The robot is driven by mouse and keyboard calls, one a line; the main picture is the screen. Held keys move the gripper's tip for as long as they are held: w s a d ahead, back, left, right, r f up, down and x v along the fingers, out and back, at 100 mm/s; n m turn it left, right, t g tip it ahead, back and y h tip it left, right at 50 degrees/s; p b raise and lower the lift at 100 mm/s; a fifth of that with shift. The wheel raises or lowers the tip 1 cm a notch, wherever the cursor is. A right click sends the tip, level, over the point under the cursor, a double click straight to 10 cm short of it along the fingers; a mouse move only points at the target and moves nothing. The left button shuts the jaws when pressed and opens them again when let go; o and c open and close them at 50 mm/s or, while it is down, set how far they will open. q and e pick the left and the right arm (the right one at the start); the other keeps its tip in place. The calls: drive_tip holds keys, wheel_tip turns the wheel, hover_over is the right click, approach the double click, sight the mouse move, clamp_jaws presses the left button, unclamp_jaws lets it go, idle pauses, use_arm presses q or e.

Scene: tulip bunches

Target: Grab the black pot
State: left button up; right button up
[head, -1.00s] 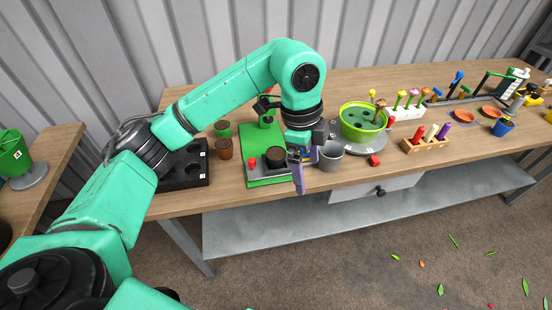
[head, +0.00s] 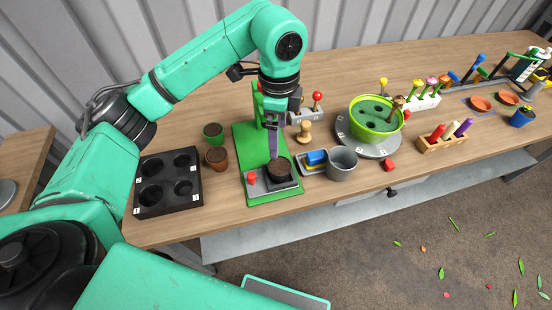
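The black pot (head: 279,171) sits upright on the dark plate of a green press-like stand (head: 254,163), beside a red button (head: 251,177). My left gripper (head: 273,156) points down at the pot, its purple fingers seen nearly edge-on. The visible fingertip reaches the pot's rim; I cannot tell if it touches or lies inside. The gap between the fingers is hidden. My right gripper is not in view.
A black tray with round holes (head: 167,208) and brown (head: 216,159) and green (head: 213,131) pots stand left. A blue item in a small tray (head: 315,160), a grey bucket (head: 341,165) and a green planter (head: 376,119) on a turntable stand right.

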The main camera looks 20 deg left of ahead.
use_arm(q)
drive_tip(key=p, duration=0.2)
hover_over(279, 166)
drive_tip(key=f, duration=0.5)
drive_tip(key=shift+s+d+f, duration=0.1)
drive_tip(key=shift+s+f, duration=0.15)
drive_tip(key=shift+f, duration=0.05)
drive_tip(key=f+p, duration=0.2)
drive_tip(key=f, duration=0.4)
drive_tip(key=shift+w+f, duration=0.2)
drive_tip(key=shift+f, duration=0.1)
drive_tip(key=c, duration=1.3)
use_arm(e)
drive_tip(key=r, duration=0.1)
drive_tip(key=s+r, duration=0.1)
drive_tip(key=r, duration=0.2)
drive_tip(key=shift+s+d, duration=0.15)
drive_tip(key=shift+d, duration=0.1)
